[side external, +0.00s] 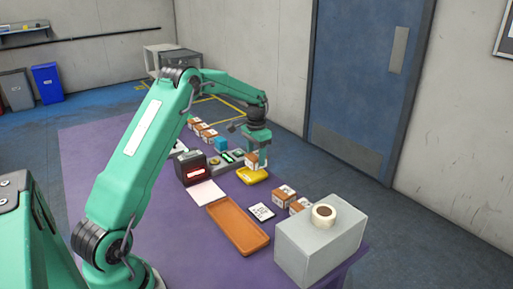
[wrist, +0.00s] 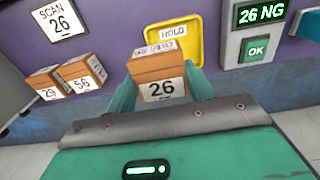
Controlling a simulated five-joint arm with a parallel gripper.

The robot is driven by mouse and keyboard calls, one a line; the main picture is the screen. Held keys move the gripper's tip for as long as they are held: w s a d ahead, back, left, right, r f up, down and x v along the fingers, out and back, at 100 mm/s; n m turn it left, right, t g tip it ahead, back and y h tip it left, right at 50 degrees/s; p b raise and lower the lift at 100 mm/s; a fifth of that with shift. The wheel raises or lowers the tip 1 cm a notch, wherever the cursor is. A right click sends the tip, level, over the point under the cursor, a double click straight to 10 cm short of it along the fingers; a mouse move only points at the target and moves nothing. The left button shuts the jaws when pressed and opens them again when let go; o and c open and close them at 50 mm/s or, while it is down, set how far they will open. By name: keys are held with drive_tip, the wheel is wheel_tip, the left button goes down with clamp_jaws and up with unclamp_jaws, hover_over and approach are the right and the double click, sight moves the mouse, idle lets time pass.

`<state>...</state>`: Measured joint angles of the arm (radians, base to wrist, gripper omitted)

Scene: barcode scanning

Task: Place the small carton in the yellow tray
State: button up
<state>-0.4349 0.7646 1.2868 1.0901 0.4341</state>
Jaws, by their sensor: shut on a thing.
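The small carton (wrist: 162,88) is brown with a white label reading 26. My gripper (wrist: 158,92) is shut on it, one green finger on each side. In the side view the carton (side external: 251,160) hangs under my gripper (side external: 255,158), upright or nearly so, just over the yellow tray (side external: 254,178). In the wrist view the yellow tray (wrist: 196,45), with a HOLD label, shows behind the carton, which hides its near part. I cannot tell whether the carton touches the tray.
Cartons 29 and 56 (wrist: 82,79) stand near a SCAN 26 card (wrist: 60,22). A display (wrist: 262,14) reads 26 NG above an OK button (wrist: 256,50). A red-lit scanner (side external: 190,168), orange tray (side external: 210,213) and grey box (side external: 300,250) with a tape roll (side external: 323,215) are nearby.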

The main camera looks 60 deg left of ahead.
sight(252, 154)
drive_tip(key=shift+w+a+f, duration=0.1)
drive_tip(key=shift+a+f, duration=0.3)
drive_tip(key=shift+a, duration=0.3)
drive_tip(key=shift+a+f, duration=0.4)
drive_tip(key=shift+a, duration=0.3)
drive_tip(key=shift+f, duration=0.1)
drive_tip(key=shift+f, duration=1.95)
drive_tip(key=shift+f, duration=0.1)
drive_tip(key=o, duration=1)
drive_tip(key=shift+o, duration=0.2)
wheel_tip(252, 154, up, 12)
drive_tip(key=shift+f, duration=0.2)
drive_tip(key=shift+r, duration=0.35)
